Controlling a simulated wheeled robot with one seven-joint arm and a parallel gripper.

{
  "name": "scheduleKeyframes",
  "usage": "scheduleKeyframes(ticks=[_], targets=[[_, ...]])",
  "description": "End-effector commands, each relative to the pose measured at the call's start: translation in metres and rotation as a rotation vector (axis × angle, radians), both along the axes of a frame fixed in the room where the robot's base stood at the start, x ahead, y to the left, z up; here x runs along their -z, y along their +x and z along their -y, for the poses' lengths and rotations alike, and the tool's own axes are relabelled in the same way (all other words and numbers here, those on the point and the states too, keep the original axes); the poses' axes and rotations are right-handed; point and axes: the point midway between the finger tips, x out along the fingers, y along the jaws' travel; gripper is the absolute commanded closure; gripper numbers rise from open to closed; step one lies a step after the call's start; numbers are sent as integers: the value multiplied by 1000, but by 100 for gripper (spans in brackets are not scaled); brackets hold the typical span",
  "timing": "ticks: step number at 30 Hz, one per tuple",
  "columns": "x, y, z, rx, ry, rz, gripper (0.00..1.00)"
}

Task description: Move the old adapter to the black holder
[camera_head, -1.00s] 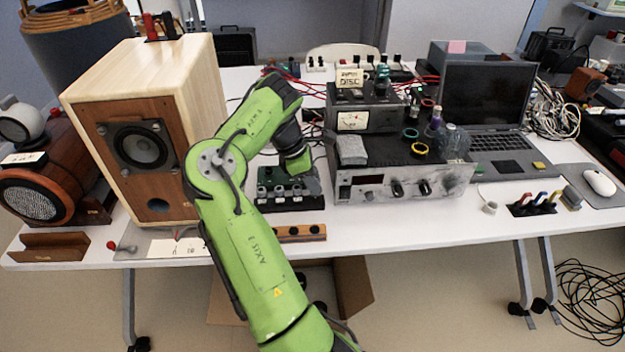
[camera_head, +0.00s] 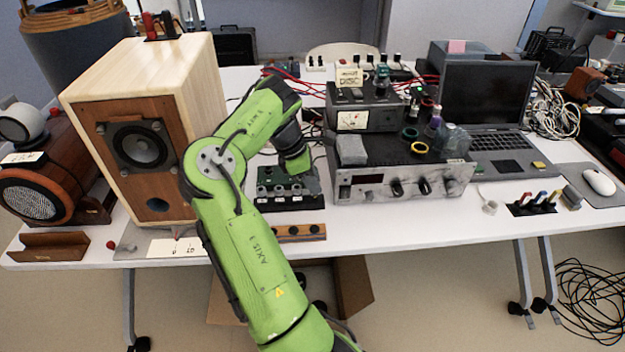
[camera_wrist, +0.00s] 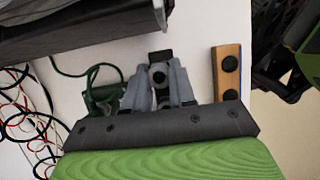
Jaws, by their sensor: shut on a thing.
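My gripper (camera_wrist: 160,82) has its two grey fingers closed on a small dark piece (camera_wrist: 160,56), which looks like the adapter. Much of the piece is hidden between the fingers. In the head view my wrist is over the green unit with a black base (camera_head: 290,203), and the fingertips are hidden behind the arm. A low black holder (camera_head: 517,209) with red, yellow and blue plugs in it stands at the right front of the table. I cannot tell for sure which black piece is the task's holder.
A wooden strip with round holes (camera_head: 313,232) lies at the front edge, right of my fingers in the wrist view (camera_wrist: 228,72). A tall speaker (camera_head: 190,120) stands left of my arm. A silver amplifier (camera_head: 372,188) stands to the right. The front strip of table (camera_head: 420,220) is clear.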

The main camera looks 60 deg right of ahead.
Motion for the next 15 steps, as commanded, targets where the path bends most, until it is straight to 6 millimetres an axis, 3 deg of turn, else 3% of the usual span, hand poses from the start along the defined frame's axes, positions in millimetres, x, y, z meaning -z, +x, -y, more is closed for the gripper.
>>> scheduleKeyframes(ticks=[15], targets=[[9, 0, 0, 1, 1, 0, 100]])
